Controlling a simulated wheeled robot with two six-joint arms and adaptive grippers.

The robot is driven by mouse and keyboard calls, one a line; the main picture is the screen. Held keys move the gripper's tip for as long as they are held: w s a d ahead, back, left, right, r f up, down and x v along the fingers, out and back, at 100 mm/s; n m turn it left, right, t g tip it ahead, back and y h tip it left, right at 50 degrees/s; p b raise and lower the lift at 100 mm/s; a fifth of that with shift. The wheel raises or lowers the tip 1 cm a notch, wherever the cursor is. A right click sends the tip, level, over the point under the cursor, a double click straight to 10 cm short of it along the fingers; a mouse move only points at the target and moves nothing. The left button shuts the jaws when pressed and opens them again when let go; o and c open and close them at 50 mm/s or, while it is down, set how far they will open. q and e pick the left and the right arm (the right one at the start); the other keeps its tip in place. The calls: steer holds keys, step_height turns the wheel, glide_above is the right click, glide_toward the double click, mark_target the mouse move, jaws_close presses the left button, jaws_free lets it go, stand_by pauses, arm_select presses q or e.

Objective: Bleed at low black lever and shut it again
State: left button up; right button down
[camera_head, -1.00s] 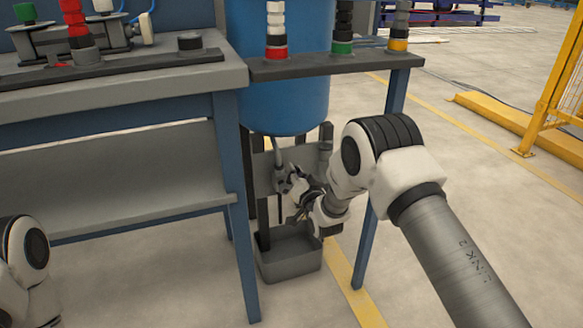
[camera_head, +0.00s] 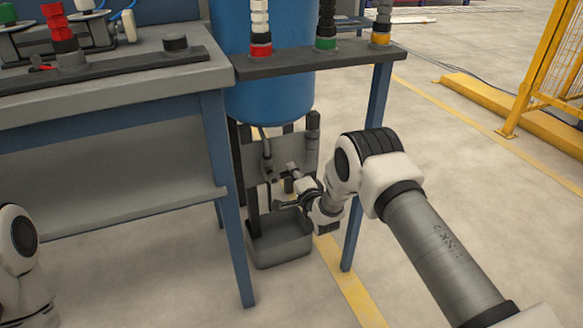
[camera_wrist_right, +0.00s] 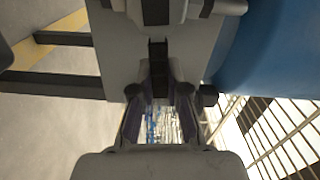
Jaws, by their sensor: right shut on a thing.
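The low black lever (camera_wrist_right: 158,70) shows as a dark bar in the right wrist view, running down between my right gripper's fingers. My right gripper (camera_head: 283,199) is low under the blue tank, beside the valve pipe (camera_head: 266,150) and above the grey bin. In the right wrist view the gripper's fingers (camera_wrist_right: 158,98) are closed around the lever's end. In the head view the lever is too small and too covered by the gripper to make out its exact angle. My left gripper is out of view; only part of the left arm shows at the left edge.
The blue tank (camera_head: 268,95) hangs above. A grey bin (camera_head: 279,246) stands on the floor below the valve. Blue table legs (camera_head: 230,210) stand on both sides. A dark shelf (camera_head: 320,62) holds stacked coloured rings. The floor to the right is open up to a yellow fence (camera_head: 545,85).

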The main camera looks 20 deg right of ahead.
steer(key=shift+f+m, duration=0.55)
steer(key=shift+m, duration=0.35)
steer(key=c, duration=1.1)
jaws_free()
steer(key=shift+c, duration=0.2)
steer(key=shift+s, duration=0.1)
steer(key=s, duration=1.1)
steer(key=shift+s+d, duration=0.2)
steer(key=shift+s, duration=0.2)
